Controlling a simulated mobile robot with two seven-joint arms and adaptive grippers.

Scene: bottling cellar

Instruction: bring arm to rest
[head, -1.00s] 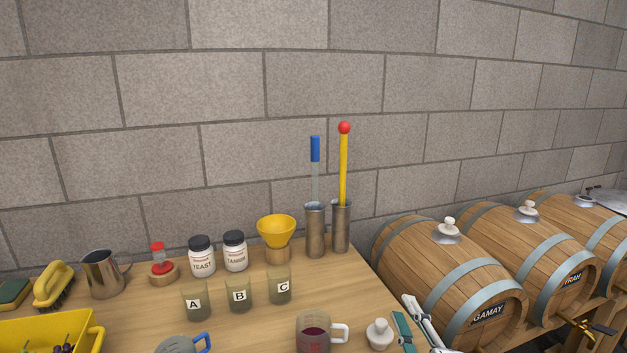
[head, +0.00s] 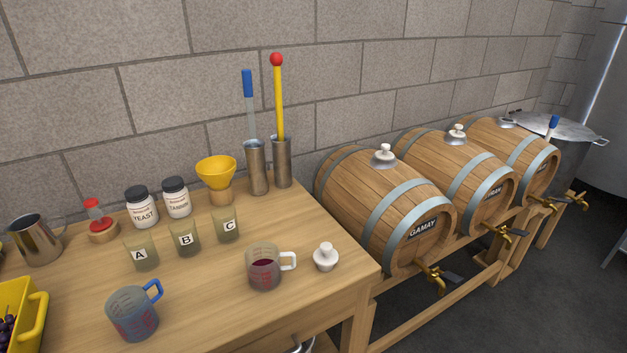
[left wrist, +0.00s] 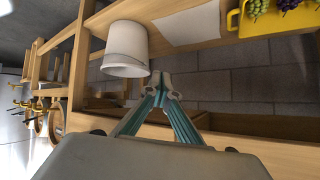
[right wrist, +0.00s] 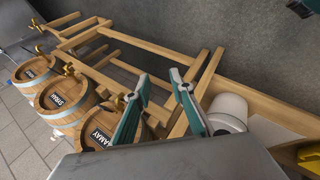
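My left gripper (left wrist: 168,77) shows in the left wrist view with its fingertips together and nothing between them. A white bucket (left wrist: 126,48) stands just beyond its tips. My right gripper (right wrist: 160,75) shows in the right wrist view with its fingers apart and empty. The barrel stand (right wrist: 130,65) and the barrels lie beyond it. In the head view neither gripper shows clearly; a small piece of metal (head: 302,346) peeks past the table's front edge, and I cannot tell what it is.
The wooden table (head: 205,290) holds a measuring jug with dark red liquid (head: 264,268), an empty blue-handled jug (head: 133,313), a white stopper (head: 326,257), and jars A, B and C (head: 228,225). Barrels, GAMAY (head: 375,205) nearest, stand to the right. The yellow crate (head: 22,315) is left.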

